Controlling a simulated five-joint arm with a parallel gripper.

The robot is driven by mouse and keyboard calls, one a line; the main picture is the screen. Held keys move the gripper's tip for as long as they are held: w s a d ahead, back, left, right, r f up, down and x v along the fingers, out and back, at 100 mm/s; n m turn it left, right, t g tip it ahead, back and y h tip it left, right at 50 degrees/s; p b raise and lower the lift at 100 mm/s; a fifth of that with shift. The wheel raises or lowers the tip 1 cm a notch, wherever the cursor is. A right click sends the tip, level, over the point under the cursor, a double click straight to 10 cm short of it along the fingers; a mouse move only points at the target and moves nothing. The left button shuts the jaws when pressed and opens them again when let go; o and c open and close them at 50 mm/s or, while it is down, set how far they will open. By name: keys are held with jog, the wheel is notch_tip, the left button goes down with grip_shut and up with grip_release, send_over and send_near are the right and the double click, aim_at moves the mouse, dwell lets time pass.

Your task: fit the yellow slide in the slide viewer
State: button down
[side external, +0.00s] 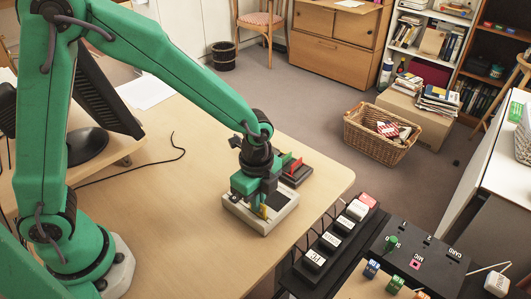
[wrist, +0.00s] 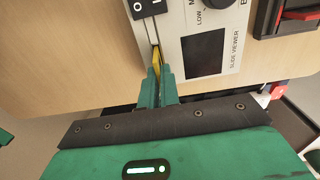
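The slide viewer (side external: 278,217) is a pale flat box on the desk near its right edge. In the wrist view its face (wrist: 233,62) shows a dark screen, a black rocker switch and a narrow slot line. My gripper (side external: 263,207) points down over the viewer. In the wrist view its green fingers (wrist: 157,84) are closed together on the yellow slide (wrist: 156,56). The yellow slide stands on edge in line with the slot, left of the screen. I cannot tell how deep it sits in the slot. The fingers hide its lower part.
A dark slide holder (side external: 298,179) with red and green slides stands just behind the viewer; it also shows in the wrist view (wrist: 279,29). A black power strip (side external: 330,243) and a control box (side external: 420,255) lie beyond the desk's right edge. The desk's middle is clear.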

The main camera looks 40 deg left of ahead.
jog(key=shift+f, duration=0.9)
dwell(0.3)
jog(key=c, duration=1.3)
grip_release()
jog(key=shift+c, duration=0.2)
jog(key=shift+r, duration=3.5)
jog(key=shift+a+r, duration=0.1)
jog(key=shift+r, duration=0.05)
